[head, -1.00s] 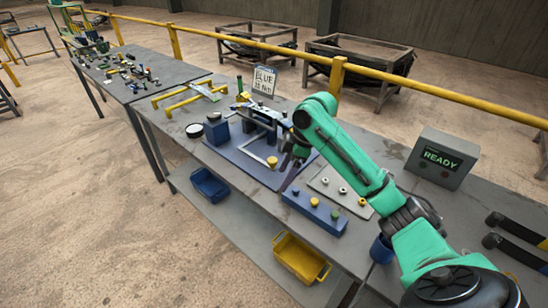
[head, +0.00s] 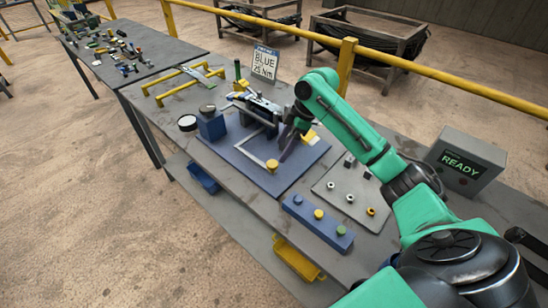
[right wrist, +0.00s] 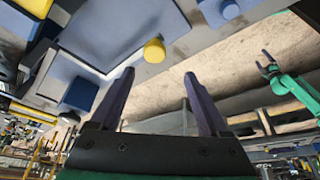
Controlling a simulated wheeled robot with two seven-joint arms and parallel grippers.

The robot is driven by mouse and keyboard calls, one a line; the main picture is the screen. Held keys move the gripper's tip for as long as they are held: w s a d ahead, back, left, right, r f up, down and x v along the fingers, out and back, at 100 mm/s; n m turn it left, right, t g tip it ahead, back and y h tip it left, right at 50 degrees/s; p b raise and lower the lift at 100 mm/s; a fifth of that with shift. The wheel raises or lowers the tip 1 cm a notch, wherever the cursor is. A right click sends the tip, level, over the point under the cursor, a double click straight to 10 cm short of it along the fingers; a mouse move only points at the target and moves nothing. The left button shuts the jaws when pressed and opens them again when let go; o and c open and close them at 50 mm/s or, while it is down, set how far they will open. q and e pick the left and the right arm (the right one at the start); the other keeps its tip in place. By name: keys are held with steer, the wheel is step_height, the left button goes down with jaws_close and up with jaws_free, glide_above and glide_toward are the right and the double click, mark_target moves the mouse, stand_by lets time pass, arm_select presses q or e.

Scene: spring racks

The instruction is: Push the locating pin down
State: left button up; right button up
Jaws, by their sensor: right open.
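A yellow-capped pin (head: 272,164), which I take as the locating pin, stands at the near edge of the blue fixture plate (head: 240,158). It also shows in the right wrist view (right wrist: 154,50), beyond my fingertips. My right gripper (head: 284,155) is over the plate just right of the cap; I cannot tell from the head view whether they touch. In the right wrist view its two purple fingers (right wrist: 159,75) are apart with nothing between them. A small green arm with a two-pronged end (right wrist: 268,62), likely my left gripper, shows at the right there.
A blue strip (head: 308,220) with blue, yellow and green knobs lies in front, beside a grey plate (head: 352,205) with small rings and blocks. A READY box (head: 462,163) stands at right, a BLUE 25 Nm sign (head: 265,63) behind. A blue block (head: 211,124) stands left of the fixture.

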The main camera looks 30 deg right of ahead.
mark_target(273, 163)
steer(key=x, duration=0.5)
steer(key=shift+w+d+f+p, duration=0.1)
steer(key=shift+w+d+p, duration=0.25)
steer(key=shift+p, duration=0.05)
steer(key=x, duration=0.2)
steer(key=shift+w+f, duration=0.25)
steer(key=shift+f, duration=0.1)
steer(key=shift+a+f, duration=0.15)
steer(key=shift+s+a, duration=0.1)
steer(key=shift+s, duration=0.1)
steer(key=shift+c, duration=1.2)
steer(key=shift+w, duration=0.1)
jaws_close()
arm_select(q)
steer(key=shift+w+d+r, duration=0.3)
steer(key=shift+w+r, duration=0.1)
steer(key=shift+w, duration=0.15)
steer(key=shift+w+d+r, duration=0.25)
steer(key=shift+w+r, duration=0.15)
steer(key=shift+w, duration=0.15)
steer(key=shift+w+a, duration=0.1)
